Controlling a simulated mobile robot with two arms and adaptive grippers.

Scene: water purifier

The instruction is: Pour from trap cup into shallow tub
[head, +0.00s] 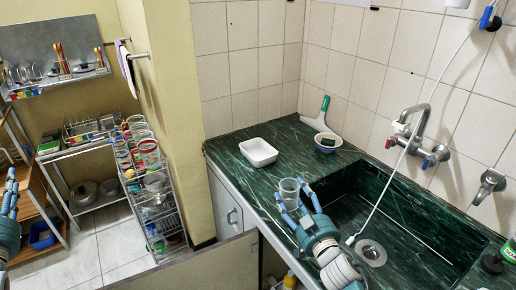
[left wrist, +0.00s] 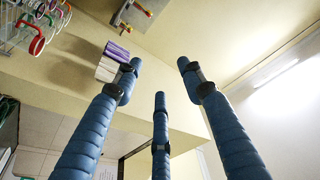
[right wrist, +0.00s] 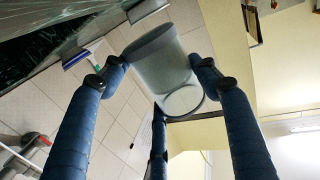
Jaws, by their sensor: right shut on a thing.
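The trap cup is a clear, greyish cup (head: 290,191) standing close to upright above the green counter's front edge. My right gripper (head: 296,206) is shut on it, and the right wrist view shows the cup (right wrist: 160,62) between the blue fingers. Its contents cannot be made out. The shallow tub (head: 258,152) is a white rectangular dish on the counter, behind and to the left of the cup, apart from it. My left gripper (head: 10,196) shows at the left edge; in the left wrist view its fingers (left wrist: 159,72) are spread and empty.
The green sink basin (head: 400,225) lies right of the cup, with a white hose hanging into it and a wall tap (head: 415,135) above. A bowl with a sponge (head: 327,142) and a squeegee (head: 318,117) stand at the back. A wire rack (head: 155,195) stands left.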

